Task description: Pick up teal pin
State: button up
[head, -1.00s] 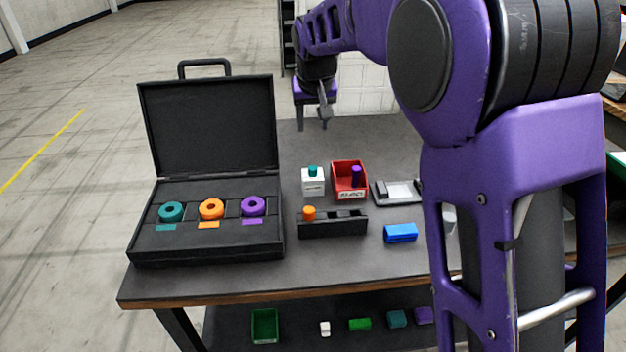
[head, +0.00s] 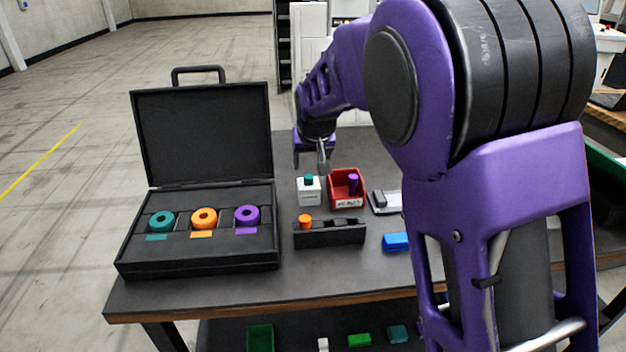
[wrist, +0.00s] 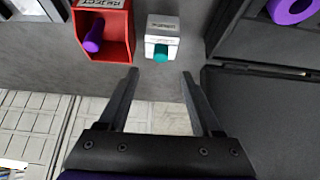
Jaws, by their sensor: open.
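The teal pin (head: 309,180) stands upright in a small white block (head: 309,194) on the table. The wrist view shows the teal pin (wrist: 161,53) on the white block (wrist: 162,31), just beyond the fingertips and roughly centred between them. My gripper (wrist: 158,72) is open and empty. In the head view my gripper (head: 310,168) hangs just above and behind the teal pin, without visible contact.
A red bin (head: 346,188) holding a purple pin (head: 353,184) stands close beside the white block. A black rack (head: 330,236) with an orange pin (head: 305,221) is in front. An open black case (head: 125,262) with colored rings is at left.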

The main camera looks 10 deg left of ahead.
aim_at(309, 176)
jog(key=shift+x, duration=2.95)
jog(key=shift+s+f, duration=0.1)
jog(key=shift+s, duration=0.1)
grip_shut()
